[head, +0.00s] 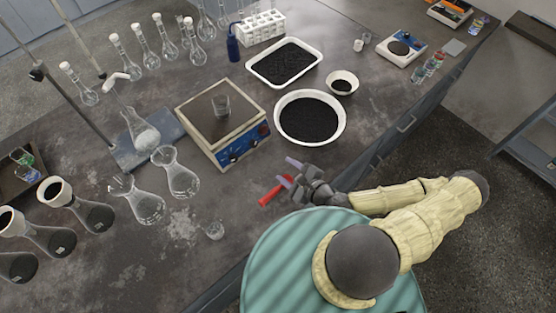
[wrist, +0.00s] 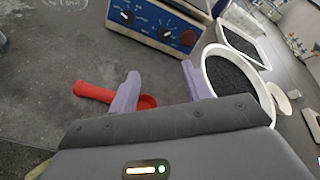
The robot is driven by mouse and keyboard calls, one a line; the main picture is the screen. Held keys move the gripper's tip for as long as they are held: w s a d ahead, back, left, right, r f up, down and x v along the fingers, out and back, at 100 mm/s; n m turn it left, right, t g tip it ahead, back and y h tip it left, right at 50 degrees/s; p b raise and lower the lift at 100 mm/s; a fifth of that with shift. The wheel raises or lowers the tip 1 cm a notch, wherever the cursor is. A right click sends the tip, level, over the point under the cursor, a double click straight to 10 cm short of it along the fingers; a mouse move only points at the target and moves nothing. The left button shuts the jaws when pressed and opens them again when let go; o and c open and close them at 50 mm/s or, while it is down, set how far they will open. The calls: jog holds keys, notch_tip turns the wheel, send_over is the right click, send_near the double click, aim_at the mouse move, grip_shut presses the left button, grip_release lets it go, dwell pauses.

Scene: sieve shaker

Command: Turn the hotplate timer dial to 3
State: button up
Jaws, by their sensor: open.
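The numbers are too small to read, and I cannot tell which dial is the timer. A red knob (wrist: 187,38) sits at the panel's right end. My gripper (head: 287,171) is open and empty, apart from the hotplate and in front of it; its lilac fingers (wrist: 160,85) show in the wrist view.
A red-handled tool (head: 270,195) lies on the bench under my gripper; it also shows in the wrist view (wrist: 95,92). A white bowl of black grains (head: 341,125) stands right of the hotplate. Flasks (head: 178,180) stand to the left.

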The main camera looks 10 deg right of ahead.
jog(key=s+n+g, duration=0.1)
jog(key=n, duration=0.1)
jog(key=s+f+n+g, duration=0.1)
jog(key=n+g, duration=0.1)
jog(key=s+f+n+g, duration=0.1)
jog(key=n, duration=0.1)
jog(key=shift+s+d+f+g+y, duration=0.25)
jog(key=shift+s+d+g+y, duration=0.05)
jog(key=shift+s, duration=0.1)
jog(key=n, duration=0.1)
jog(key=s+d+n+g, duration=0.1)
jog(key=d+n+g+h, duration=0.1)
jog(key=shift+s+f, duration=0.2)
jog(key=shift+s, duration=0.05)
jog(key=w+d+r+n+g+h, duration=0.1)
jog(key=d+r+n+g+h, duration=0.1)
jog(key=d+r+n+h, duration=0.45)
jog(key=w+d+r+n+g+h, duration=0.15)
jog(key=r+n, duration=0.25)
jog(key=r, duration=0.6)
jog(key=s+a+r+n+t, duration=0.1)
jog(key=a+r, duration=0.3)
jog(key=r, duration=0.7)
jog(key=shift+a+n+y, duration=0.3)
jog(key=shift+a+n, duration=0.1)
jog(key=shift+n, duration=0.25)
